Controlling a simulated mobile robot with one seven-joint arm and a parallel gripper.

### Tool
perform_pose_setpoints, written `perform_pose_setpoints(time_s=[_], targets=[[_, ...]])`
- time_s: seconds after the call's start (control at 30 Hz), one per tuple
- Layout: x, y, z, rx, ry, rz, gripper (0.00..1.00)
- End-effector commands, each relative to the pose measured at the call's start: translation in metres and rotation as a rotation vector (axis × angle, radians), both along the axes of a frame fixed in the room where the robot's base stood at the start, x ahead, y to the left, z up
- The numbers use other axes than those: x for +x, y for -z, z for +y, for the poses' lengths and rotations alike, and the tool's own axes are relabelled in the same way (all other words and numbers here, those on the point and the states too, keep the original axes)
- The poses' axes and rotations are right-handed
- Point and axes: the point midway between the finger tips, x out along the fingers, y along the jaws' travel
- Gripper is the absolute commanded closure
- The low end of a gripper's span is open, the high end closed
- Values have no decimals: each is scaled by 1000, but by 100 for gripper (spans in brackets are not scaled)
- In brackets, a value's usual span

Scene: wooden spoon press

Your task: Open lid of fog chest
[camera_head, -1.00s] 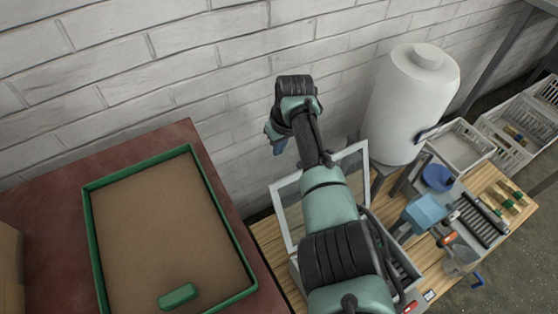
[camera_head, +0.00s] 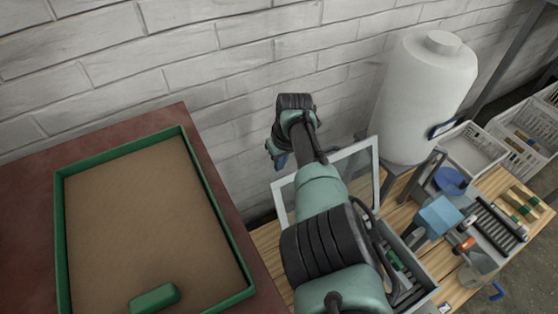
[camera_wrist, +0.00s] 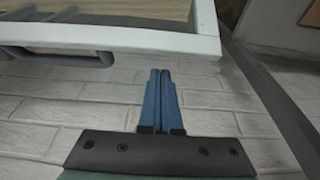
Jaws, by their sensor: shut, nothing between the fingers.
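The fog chest (camera_head: 425,283) stands on the wooden bench, partly hidden behind my arm. Its light-framed glass lid (camera_head: 368,146) is raised, and the chest's inside shows. My gripper (camera_head: 281,161) is beyond the lid's upper left part, on the wall side in the picture. In the wrist view, the blue fingers (camera_wrist: 161,101) are together and hold nothing. The lid's pale frame (camera_wrist: 150,39) crosses the top of that view, with a dark handle (camera_wrist: 55,57) at its left. The fingertips are near the frame; I cannot tell whether they touch it.
A green-rimmed tray (camera_head: 62,225) with a green block (camera_head: 154,298) lies on the red-brown table at left. Tools and a blue box (camera_head: 437,217) crowd the bench's right. The brick wall (camera_head: 200,55) is close behind.

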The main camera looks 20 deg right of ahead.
Motion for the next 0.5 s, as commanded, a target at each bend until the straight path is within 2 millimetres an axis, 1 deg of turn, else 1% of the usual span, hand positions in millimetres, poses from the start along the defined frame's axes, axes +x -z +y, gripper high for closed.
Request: perform_pose_setpoints(time_s=[0.03, 0.13, 0.5], targets=[[-4, -9, -1, 0, 0, -1, 100], [-11, -12, 0, 3, 0, -1, 100], [-27, -16, -3, 1, 1, 0, 100]])
